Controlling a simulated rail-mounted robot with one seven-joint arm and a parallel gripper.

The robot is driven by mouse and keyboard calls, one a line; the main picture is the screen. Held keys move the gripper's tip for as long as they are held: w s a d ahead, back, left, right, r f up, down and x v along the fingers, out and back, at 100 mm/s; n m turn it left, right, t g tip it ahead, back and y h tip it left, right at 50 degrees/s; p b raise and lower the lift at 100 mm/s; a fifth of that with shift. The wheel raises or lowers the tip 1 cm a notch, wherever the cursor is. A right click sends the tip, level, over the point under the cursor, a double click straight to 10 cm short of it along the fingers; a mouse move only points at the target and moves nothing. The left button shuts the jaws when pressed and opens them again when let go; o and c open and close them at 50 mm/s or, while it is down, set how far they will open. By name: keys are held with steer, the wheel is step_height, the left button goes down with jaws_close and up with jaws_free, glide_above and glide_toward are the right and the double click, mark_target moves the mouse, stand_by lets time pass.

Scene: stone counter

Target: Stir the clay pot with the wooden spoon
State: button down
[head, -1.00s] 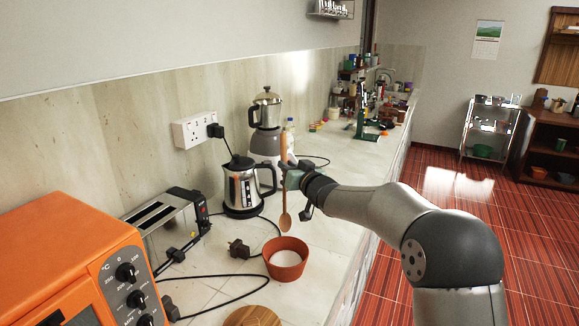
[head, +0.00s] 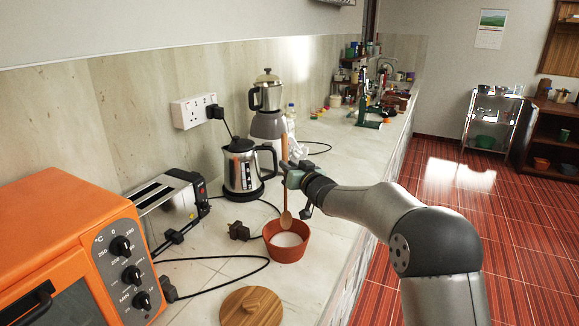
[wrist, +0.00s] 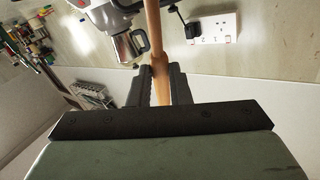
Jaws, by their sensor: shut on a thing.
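The clay pot (head: 284,250) is an open terracotta bowl with white contents, standing on the counter. The wooden spoon (head: 285,200) hangs upright with its bowl end down, at the pot's opening in the head view. Whether the spoon tip touches the contents I cannot tell. My gripper (head: 292,178) is shut on the spoon's handle, above the pot. In the wrist view my gripper (wrist: 160,85) has both fingers against the spoon handle (wrist: 155,35).
A round wooden lid (head: 251,307) lies on the counter in front of the pot. A black plug (head: 238,231) and cable lie left of it. A kettle (head: 243,170), a toaster (head: 168,205), an orange oven (head: 70,255) and a mixer (head: 267,120) stand along the wall.

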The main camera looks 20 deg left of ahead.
steer(key=shift+s+d+f+b, duration=0.15)
steer(key=shift+s+f+b, duration=0.2)
steer(key=shift+f+b, duration=0.4)
steer(key=shift+s+d+f+b, duration=0.1)
steer(key=shift+s+f+b, duration=0.2)
steer(key=shift+f+b, duration=0.4)
steer(key=shift+s+d+f+b, duration=0.15)
steer(key=shift+s+f+b, duration=0.2)
steer(key=shift+f+b, duration=0.4)
